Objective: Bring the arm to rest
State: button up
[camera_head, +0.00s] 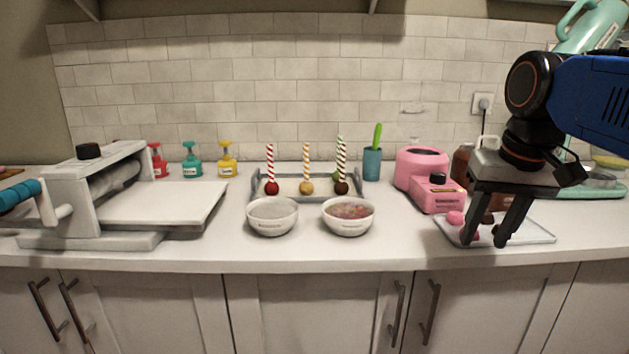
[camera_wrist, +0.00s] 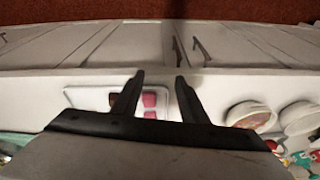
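My gripper (camera_head: 485,238) is at the right of the head view, pointing down over a pale tray (camera_head: 537,234) on the counter. Its two black fingers are spread apart, and nothing shows held between them. In the wrist view the open fingers of my gripper (camera_wrist: 159,77) reach toward the cabinet side. The tray (camera_wrist: 76,97) lies beyond and below them there. Pink pieces (camera_head: 455,218) and a dark brown piece rest on the tray, partly hidden by the fingers. I cannot tell exactly how high the fingertips are above the tray.
A pink machine (camera_head: 432,185) stands left of my gripper. Two bowls (camera_head: 272,217) (camera_head: 348,217) sit mid-counter, before a grey tray (camera_head: 300,195) with striped sticks. A white roller machine (camera_head: 110,200) is at the left. A mint appliance (camera_head: 590,30) stands behind my arm. Free counter lies along the front edge.

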jog(key=s+f+t, duration=0.1)
jog(key=s+f, duration=0.4)
jog(key=f, duration=0.5)
jog(key=s+f+n+t, duration=0.1)
jog(key=s+f, duration=0.4)
jog(key=f, duration=0.6)
jog(key=shift+a, duration=0.45)
